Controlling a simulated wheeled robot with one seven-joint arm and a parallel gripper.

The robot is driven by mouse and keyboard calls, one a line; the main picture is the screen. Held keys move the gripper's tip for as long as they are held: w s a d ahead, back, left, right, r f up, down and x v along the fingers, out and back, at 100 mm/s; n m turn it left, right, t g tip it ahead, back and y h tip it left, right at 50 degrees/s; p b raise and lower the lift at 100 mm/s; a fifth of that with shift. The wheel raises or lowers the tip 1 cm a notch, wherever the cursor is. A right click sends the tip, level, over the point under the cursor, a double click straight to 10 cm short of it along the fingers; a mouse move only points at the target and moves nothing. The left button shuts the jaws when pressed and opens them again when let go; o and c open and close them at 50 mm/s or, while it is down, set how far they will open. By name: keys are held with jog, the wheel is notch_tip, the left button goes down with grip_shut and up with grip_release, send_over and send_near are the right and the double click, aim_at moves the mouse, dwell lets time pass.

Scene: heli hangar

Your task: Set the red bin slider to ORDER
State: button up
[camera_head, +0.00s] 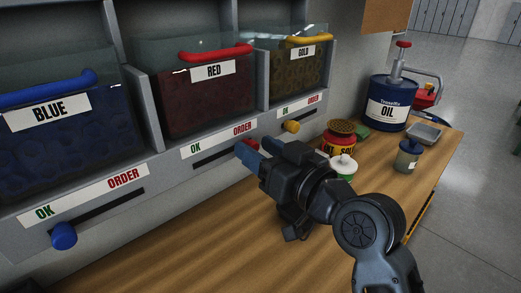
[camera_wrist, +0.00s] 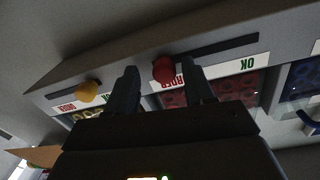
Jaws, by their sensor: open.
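The red bin (camera_head: 205,100) has a label strip (camera_head: 218,140) below it, with OK at left and ORDER at right. Its red slider knob (camera_head: 246,151) is at the ORDER end of its slot, partly hidden by my gripper (camera_head: 261,154). In the wrist view, the red knob (camera_wrist: 165,69) shows between the two open fingers of my gripper (camera_wrist: 161,76), nearer the right finger. The slot runs on from it toward OK. My gripper is open; I cannot tell whether a finger touches the knob.
The blue slider knob (camera_head: 63,236) is at its OK end. The yellow knob (camera_head: 291,126) sits right of my gripper. A white-capped bottle (camera_head: 343,166), red jar (camera_head: 340,140), oil can (camera_head: 390,103) and small dispenser (camera_head: 407,156) stand on the wooden bench (camera_head: 190,245). Its front left is clear.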

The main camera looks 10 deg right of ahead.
jog(key=b+v, duration=0.1)
jog(key=v, duration=0.6)
jog(key=shift+s+d, duration=0.2)
jog(key=shift+s, duration=0.15)
jog(key=shift+f, duration=0.1)
jog(key=s+d+f+m+h, duration=0.2)
jog(key=s+d+f+h, duration=0.15)
jog(key=s+f, duration=0.35)
jog(key=s+d+f+m+h, duration=0.25)
jog(key=s+d+f, duration=0.25)
jog(key=s+f, duration=0.25)
jog(key=s+d+h, duration=0.2)
jog(key=s+h, duration=0.1)
jog(key=s, duration=1.8)
jog(key=shift+s+d+f+g, duration=0.2)
jog(key=shift+d+f+g, duration=0.1)
dwell(0.5)
